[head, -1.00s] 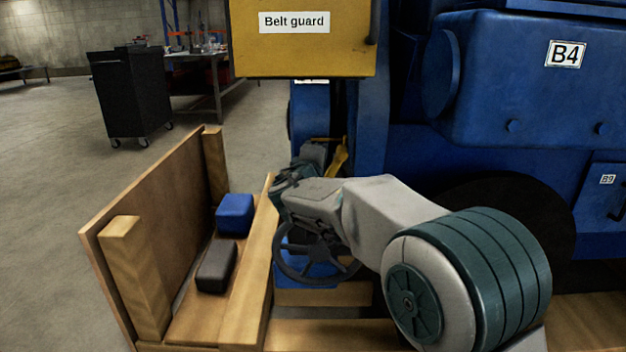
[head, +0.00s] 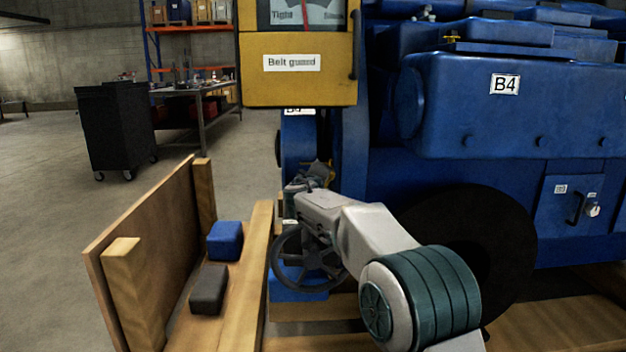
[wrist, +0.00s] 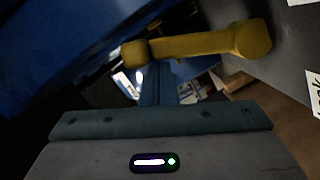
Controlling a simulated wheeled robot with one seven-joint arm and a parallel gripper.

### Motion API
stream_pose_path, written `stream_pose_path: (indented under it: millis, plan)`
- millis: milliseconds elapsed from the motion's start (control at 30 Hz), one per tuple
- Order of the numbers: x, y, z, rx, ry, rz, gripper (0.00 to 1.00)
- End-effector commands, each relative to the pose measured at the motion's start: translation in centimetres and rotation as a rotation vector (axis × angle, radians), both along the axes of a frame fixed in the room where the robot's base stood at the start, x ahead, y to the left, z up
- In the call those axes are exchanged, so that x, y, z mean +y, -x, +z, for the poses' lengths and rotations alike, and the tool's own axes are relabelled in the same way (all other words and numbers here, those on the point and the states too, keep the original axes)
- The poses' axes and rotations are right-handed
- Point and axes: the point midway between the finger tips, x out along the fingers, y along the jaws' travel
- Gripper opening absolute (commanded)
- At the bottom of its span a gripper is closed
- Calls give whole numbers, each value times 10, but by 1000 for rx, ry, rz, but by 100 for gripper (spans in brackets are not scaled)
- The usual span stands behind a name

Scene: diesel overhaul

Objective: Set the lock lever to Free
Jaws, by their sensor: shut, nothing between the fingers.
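The yellow lever (wrist: 200,45) lies across the upper middle of the wrist view, with a rounded knob at each end. A small yellow part of it shows in the head view (head: 328,172), just beyond my gripper. My gripper (wrist: 157,85) is shut, with its fingers together and nothing between them. Its fingertips are close to the lever's near side; I cannot tell whether they touch. In the head view my gripper (head: 312,172) is partly hidden by my own wrist. White labels show at the right edge of the wrist view, too cropped to read.
A yellow belt guard (head: 298,85) with a gauge above it hangs over my gripper. The blue engine (head: 470,110) fills the right side. A dark handwheel (head: 285,262) stands below my arm. A wooden crate (head: 262,235) holds a blue block (head: 225,240) and a dark block (head: 208,289).

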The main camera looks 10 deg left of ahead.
Motion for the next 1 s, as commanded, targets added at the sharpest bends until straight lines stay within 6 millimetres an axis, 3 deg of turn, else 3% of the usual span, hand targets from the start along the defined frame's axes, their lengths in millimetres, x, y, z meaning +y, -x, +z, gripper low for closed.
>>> stream_pose_path:
  millis: [367, 633, 1000]
  plan:
    - [-2, -1, 2, 0, 1, -5, 0]
    - [29, 4, 22, 0, 0, -9, 0]
    - [19, 64, 23, 0, 2, -13, 0]
